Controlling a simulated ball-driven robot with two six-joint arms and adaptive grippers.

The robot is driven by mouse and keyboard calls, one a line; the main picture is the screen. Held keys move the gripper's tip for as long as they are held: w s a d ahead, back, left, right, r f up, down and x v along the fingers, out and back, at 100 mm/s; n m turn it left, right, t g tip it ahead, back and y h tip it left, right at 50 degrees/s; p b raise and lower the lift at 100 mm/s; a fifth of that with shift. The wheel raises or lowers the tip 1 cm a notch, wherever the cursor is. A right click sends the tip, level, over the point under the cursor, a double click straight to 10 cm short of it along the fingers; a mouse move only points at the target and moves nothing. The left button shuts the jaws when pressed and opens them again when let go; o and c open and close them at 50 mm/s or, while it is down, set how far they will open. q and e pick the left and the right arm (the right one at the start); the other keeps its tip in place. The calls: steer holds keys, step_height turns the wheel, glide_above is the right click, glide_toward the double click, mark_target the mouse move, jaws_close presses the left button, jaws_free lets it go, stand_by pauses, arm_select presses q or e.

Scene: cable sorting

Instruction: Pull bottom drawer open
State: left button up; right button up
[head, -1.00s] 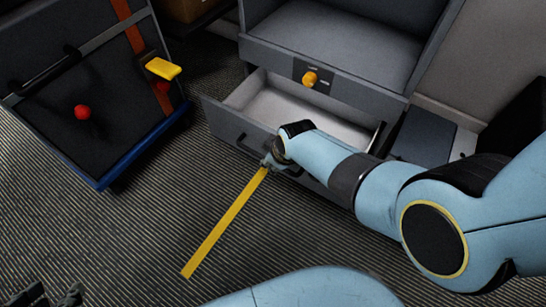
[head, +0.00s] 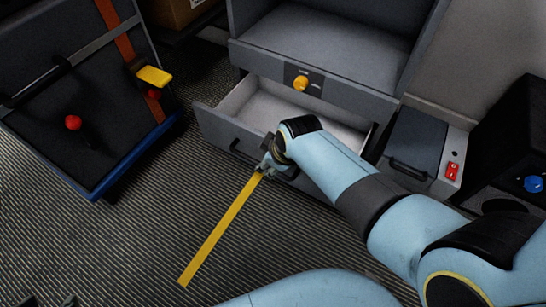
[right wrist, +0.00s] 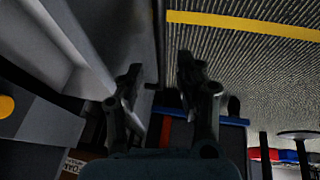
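The grey bottom drawer (head: 219,129) stands pulled out from the cabinet (head: 240,57), with its pale, empty-looking interior showing. Its dark handle (head: 237,143) is on the front face, partly hidden by my right gripper. My right gripper (head: 266,167) is at the drawer front by the handle. In the right wrist view its two fingers (right wrist: 159,68) are apart, and the drawer front (right wrist: 138,30) runs up beside them. No firm hold on the handle shows, and contact is unclear. Only a dark tip of my left gripper (head: 70,301) shows at the bottom left edge.
A yellow strip (head: 219,232) lies on the striped floor before the drawer. A dark, blue-edged panel (head: 105,184) with a red ball (head: 73,122) stands left. A box with a red switch (head: 452,171) and a black speaker-like box (head: 515,135) stand right. An orange knob (head: 301,83) sits above the drawer.

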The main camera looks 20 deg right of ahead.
steer(key=shift+v, duration=1.3)
